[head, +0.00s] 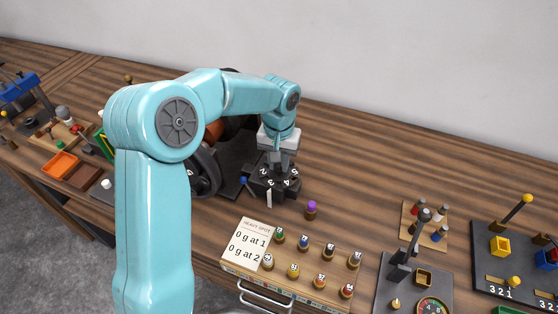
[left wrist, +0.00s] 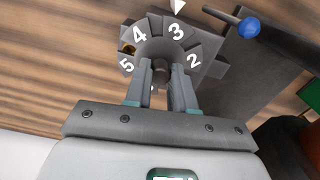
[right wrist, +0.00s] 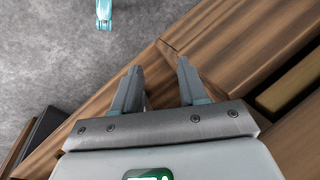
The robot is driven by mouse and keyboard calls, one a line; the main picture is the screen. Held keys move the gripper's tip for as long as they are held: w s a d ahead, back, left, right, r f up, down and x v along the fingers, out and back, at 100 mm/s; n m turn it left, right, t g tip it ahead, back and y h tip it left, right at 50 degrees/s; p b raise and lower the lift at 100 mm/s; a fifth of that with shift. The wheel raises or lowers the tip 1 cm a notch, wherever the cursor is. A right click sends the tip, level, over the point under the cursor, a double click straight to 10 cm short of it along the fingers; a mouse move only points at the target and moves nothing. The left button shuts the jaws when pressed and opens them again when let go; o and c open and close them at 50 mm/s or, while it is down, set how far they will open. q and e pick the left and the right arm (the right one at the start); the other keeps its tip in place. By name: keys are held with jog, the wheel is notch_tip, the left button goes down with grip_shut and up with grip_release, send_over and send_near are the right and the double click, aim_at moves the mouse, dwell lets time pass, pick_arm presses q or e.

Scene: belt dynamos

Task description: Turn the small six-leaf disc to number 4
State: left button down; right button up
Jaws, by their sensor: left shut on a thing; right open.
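The small dark disc (head: 272,182) with white numbers stands on the bench beside a large dark machine. In the left wrist view the disc (left wrist: 155,32) shows 5, 4, 3 and 2. A white pointer (left wrist: 177,6) at its rim stands by the 3. A small brass-coloured piece (left wrist: 128,48) sits between 4 and 5. My left gripper (left wrist: 161,68) is shut on the disc's central hub (left wrist: 161,73); in the head view it comes down from above. The disc's near side is hidden by my fingers. My right gripper (right wrist: 158,68) is open and empty, away from the disc.
A blue-knobbed lever (left wrist: 248,27) stands beside the disc. A purple-topped peg (head: 311,209) is to its right. A card (head: 249,242) reading "HEAVY SPOT" lies in front with several numbered pegs. The bench behind right is clear.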

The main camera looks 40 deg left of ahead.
pick_arm(q)
jog(key=m, duration=0.5)
jog(key=shift+m, duration=2.4)
jog(key=c, duration=1)
grip_release()
jog(key=shift+o, duration=0.2)
notch_tip(320, 180, up, 16)
jog(key=shift+r, duration=0.1)
